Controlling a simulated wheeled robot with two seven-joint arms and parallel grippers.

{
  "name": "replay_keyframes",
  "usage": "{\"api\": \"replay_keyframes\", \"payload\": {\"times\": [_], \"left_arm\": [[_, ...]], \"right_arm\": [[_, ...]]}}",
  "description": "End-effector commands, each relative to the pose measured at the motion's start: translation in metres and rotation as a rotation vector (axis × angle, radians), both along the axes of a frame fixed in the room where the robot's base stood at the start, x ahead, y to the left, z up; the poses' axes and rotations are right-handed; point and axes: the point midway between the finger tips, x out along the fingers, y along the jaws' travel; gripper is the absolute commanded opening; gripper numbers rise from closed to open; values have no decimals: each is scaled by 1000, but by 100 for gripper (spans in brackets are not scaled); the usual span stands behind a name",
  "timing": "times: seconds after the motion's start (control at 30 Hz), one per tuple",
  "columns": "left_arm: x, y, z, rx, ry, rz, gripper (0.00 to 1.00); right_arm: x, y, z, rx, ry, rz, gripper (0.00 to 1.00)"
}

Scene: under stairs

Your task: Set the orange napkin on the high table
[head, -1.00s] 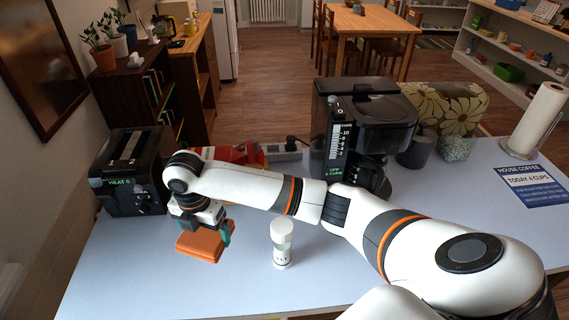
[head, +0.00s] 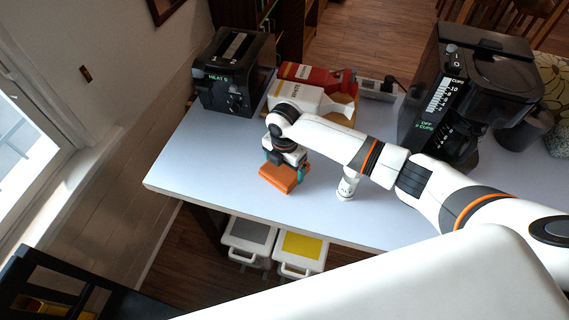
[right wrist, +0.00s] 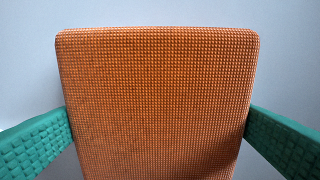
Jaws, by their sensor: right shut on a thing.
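The orange napkin (head: 280,178) is a folded, textured block at the near left part of the pale blue-white table (head: 225,196). My right gripper (head: 284,170) is shut on it from above, with one green finger on each side. In the right wrist view the napkin (right wrist: 158,100) fills the middle between the green fingers (right wrist: 160,135), with plain pale surface behind it. I cannot tell whether the napkin touches the tabletop. My left gripper is not in view. I cannot tell whether this table is the high table.
A black toaster (head: 235,75), red and white bags (head: 312,97), a white-capped shaker (head: 348,185) and a black coffee maker (head: 470,90) stand on the table. Bins with grey (head: 250,232) and yellow (head: 303,247) lids sit below its front edge. A dark chair (head: 50,285) is at lower left.

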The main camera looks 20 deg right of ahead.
Motion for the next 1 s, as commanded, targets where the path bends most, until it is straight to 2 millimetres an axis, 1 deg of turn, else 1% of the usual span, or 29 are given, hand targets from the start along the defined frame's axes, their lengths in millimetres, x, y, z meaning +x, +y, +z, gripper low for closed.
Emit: {"api": "replay_keyframes", "payload": {"times": [0.23,0.27,0.3,0.5,0.63,0.77,1.0], "left_arm": [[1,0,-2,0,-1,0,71],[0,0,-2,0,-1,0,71],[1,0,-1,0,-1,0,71],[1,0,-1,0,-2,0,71],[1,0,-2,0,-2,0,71],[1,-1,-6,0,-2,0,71],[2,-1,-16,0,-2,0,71]], "right_arm": [[0,0,-4,0,0,0,53],[0,0,-3,0,0,0,99],[0,0,-3,0,0,0,100],[0,0,-2,0,0,0,100],[1,0,6,1,-2,0,100],[1,0,28,2,-5,2,100],[2,1,80,2,-5,0,100]]}}
